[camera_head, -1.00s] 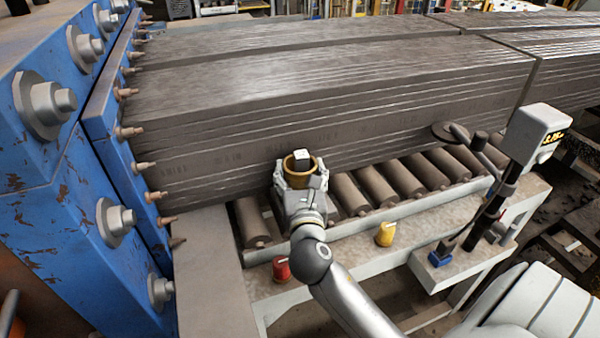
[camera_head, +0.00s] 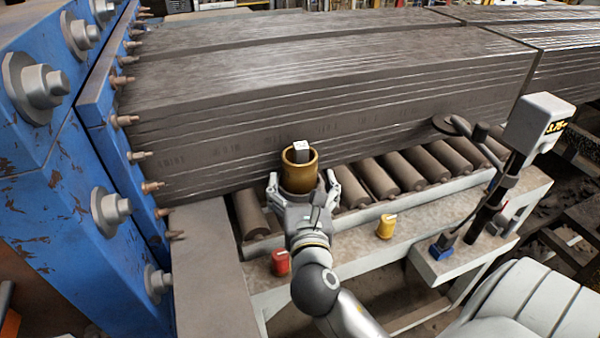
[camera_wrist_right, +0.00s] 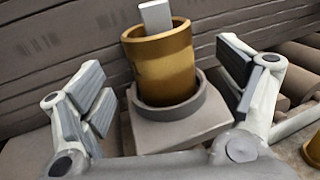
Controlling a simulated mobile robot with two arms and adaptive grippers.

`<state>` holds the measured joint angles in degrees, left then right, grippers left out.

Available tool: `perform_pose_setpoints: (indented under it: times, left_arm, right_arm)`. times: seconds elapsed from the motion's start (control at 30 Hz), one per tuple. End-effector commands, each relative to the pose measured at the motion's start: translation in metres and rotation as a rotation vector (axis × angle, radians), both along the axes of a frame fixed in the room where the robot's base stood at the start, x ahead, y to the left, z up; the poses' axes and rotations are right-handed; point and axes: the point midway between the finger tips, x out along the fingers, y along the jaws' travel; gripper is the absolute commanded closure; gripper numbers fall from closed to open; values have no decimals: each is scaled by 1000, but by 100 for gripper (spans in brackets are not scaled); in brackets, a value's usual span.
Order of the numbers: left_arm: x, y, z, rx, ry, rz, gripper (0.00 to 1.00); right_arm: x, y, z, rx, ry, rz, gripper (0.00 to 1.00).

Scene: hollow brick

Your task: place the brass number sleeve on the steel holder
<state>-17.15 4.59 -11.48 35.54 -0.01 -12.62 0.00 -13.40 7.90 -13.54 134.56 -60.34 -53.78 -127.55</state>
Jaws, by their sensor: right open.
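The brass number sleeve (camera_head: 299,174) is a gold-brown cylinder standing upright. In the right wrist view the sleeve (camera_wrist_right: 162,66) sits inside the round grey rim of the steel holder (camera_wrist_right: 168,110), which has a square base. A pale square post (camera_wrist_right: 155,16) sticks up out of the sleeve's open top. My right gripper (camera_head: 303,190) is open, with one finger on each side of the sleeve; in the right wrist view both finger pads stand clear of it. The holder is mostly hidden by the gripper in the head view. My left gripper is not in view.
A stack of grey slabs (camera_head: 330,105) lies close behind the sleeve, above rollers (camera_head: 385,178). A blue machine with bolts (camera_head: 60,180) stands at left. Red (camera_head: 281,262) and yellow (camera_head: 386,226) knobs sit in front. A display on a post (camera_head: 537,121) stands at right.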

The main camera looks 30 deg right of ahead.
Motion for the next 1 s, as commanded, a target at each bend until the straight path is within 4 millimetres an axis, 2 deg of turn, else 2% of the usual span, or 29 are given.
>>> perform_pose_setpoints:
  times: [0.13,0.33,1.0]
  left_arm:
    - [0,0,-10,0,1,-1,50]
    - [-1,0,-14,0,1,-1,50]
    - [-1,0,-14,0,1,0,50]
  right_arm:
    - [-26,15,-3,3,2,0,12]
    - [-45,26,-1,0,1,0,12]
    - [-48,28,0,-1,0,0,12]
